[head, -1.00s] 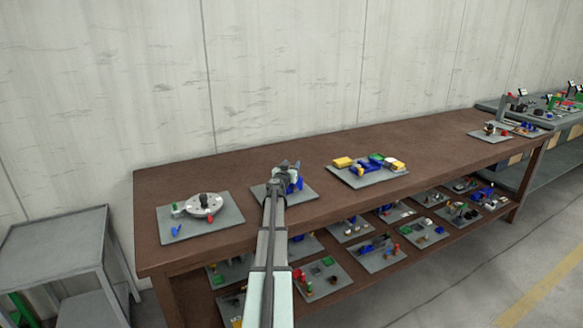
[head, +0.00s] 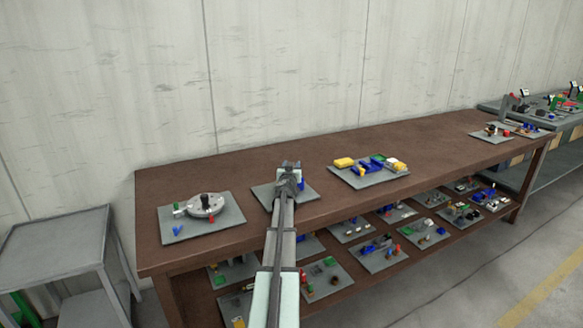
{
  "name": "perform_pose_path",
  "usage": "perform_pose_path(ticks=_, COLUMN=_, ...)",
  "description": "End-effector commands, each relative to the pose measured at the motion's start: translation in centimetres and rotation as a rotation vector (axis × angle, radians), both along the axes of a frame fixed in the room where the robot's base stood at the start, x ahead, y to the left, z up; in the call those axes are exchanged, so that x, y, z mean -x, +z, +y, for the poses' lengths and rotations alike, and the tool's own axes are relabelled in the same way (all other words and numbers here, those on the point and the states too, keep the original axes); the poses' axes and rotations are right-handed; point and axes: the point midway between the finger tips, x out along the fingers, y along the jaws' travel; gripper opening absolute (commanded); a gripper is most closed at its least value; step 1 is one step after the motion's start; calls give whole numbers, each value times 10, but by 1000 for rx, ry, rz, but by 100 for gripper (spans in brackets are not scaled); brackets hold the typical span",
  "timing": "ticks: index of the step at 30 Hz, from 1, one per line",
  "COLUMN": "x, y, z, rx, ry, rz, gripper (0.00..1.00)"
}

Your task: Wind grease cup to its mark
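My gripper (head: 288,176) is over the grey plate (head: 262,193) in the middle left of the brown bench, in the head view. A small blue part (head: 301,184) shows beside it on that plate. My gripper and arm hide most of what stands there, so I cannot make out a grease cup or a mark. The fingers are too small and too covered to tell whether they are open or shut.
A plate with a round grey device (head: 206,205) lies to the left. A plate with yellow and blue blocks (head: 371,166) lies to the right. The lower shelf holds several plates of parts.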

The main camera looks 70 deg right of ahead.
Motion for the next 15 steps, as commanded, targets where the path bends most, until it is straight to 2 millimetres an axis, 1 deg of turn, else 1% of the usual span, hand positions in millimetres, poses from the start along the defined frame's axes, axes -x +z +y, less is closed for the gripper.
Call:
perform_pose_path(ticks=1, x=-1, y=-2, z=1, rx=-4, ry=5, rz=1, gripper=17)
perform_pose_path(ticks=13, x=-1, y=-3, z=1, rx=-4, ry=6, rz=1, gripper=17)
perform_pose_path(ticks=14, x=-1, y=-3, z=1, rx=-4, ry=6, rz=1, gripper=51)
perform_pose_path(ticks=15, x=-1, y=-3, z=1, rx=-4, ry=6, rz=1, gripper=54)
